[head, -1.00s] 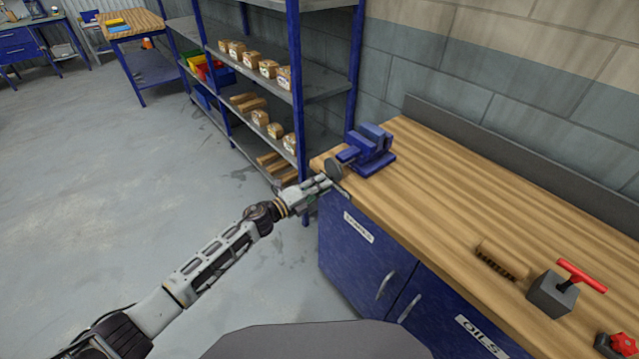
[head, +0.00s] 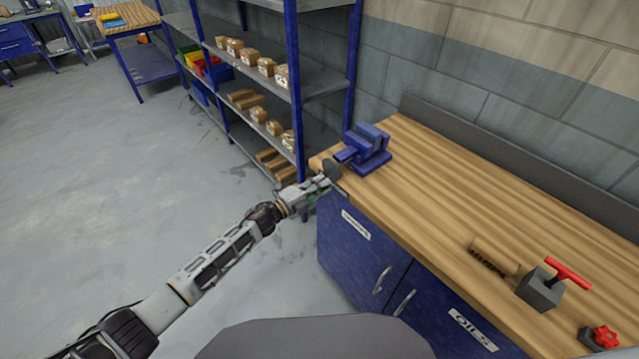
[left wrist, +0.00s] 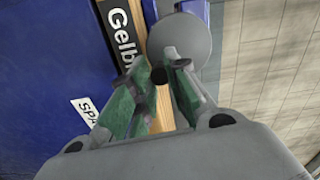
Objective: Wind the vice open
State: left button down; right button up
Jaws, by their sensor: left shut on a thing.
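The blue vice (head: 366,151) stands on the near left corner of the wooden bench top. A round grey disc (head: 332,169) sits at its front end, beyond the bench edge, and shows large in the left wrist view (left wrist: 180,42). My left gripper (head: 324,182) is at this disc, just off the bench corner. In the left wrist view its green-padded fingers (left wrist: 158,88) are shut on a small dark knob (left wrist: 158,75), apparently the end of the vice's handle. The rest of the handle is hidden by the fingers. My right gripper is not in view.
The bench top (head: 440,190) is clear between the vice and a brown block (head: 494,258), a grey block with a red T-handle (head: 542,288) and a red knob (head: 605,337). Blue cabinet doors (head: 350,255) lie below. A shelf rack (head: 300,90) stands behind the gripper.

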pick_arm(q)
jog(key=shift+s+d, duration=0.1)
jog(key=shift+d, duration=0.05)
jog(key=n+p, duration=0.3)
jog(key=shift+s+d+r, duration=0.2)
jog(key=shift+r, duration=0.15)
dwell(0.4)
jog(key=shift+s+d+r+n+p, duration=0.1)
jog(key=shift+s+r+n+p, duration=0.05)
jog(key=shift+n+p, duration=0.55)
jog(key=shift+s+d+r+n+p, duration=0.1)
jog(key=shift+r+n+p, duration=0.05)
jog(key=shift+n+p, duration=0.5)
jog(key=shift+n, duration=0.55)
